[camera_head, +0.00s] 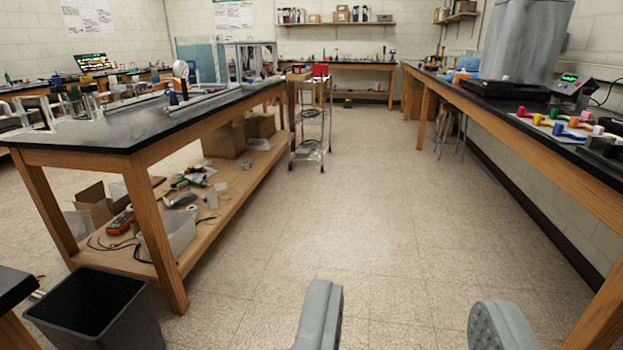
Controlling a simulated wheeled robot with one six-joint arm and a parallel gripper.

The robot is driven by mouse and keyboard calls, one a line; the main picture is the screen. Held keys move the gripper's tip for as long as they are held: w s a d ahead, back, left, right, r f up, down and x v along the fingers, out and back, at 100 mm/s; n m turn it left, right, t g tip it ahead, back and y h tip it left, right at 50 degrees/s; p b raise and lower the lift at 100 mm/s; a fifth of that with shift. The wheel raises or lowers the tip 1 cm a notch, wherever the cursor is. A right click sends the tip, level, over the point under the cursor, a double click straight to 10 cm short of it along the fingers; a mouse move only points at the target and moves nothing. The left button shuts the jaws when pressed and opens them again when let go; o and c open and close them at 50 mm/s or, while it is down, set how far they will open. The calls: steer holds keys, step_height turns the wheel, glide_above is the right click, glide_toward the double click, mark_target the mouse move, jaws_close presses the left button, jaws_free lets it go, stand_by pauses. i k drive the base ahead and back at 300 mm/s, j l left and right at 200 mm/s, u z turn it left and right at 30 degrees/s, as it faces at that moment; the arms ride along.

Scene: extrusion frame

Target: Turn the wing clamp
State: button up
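My gripper (405,298) shows at the bottom of the view. Its two grey fingers are wide apart, with only bare floor seen between them. It touches nothing. I cannot make out a wing clamp for sure. A metal-edged frame (248,62) stands at the far end of the left bench, too small to show any clamp on it. Several coloured parts (560,127) lie on a white sheet on the right bench; I cannot tell what they are.
The left bench (130,139) has a cluttered lower shelf. A black bin (95,312) stands at its near corner. A wire cart (311,130) stands past its far end. The right bench (490,105) runs along the wall. The floor aisle (355,210) between them is clear.

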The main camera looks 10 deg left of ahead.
mark_target(87, 80)
steer(key=i+u, duration=0.2)
steer(key=i, duration=0.3)
steer(key=i+l+u, duration=0.15)
steer(key=i, duration=0.3)
steer(key=i+l+u, duration=0.2)
steer(key=i, duration=0.3)
steer(key=i+j+u, duration=0.15)
steer(key=i+u, duration=0.15)
steer(key=u, duration=0.15)
steer(key=i+u, duration=0.35)
steer(key=u, duration=0.15)
steer(key=i+l+u, duration=0.1)
steer(key=i+u, duration=0.2)
steer(key=u, duration=0.15)
steer(key=i, duration=0.7)
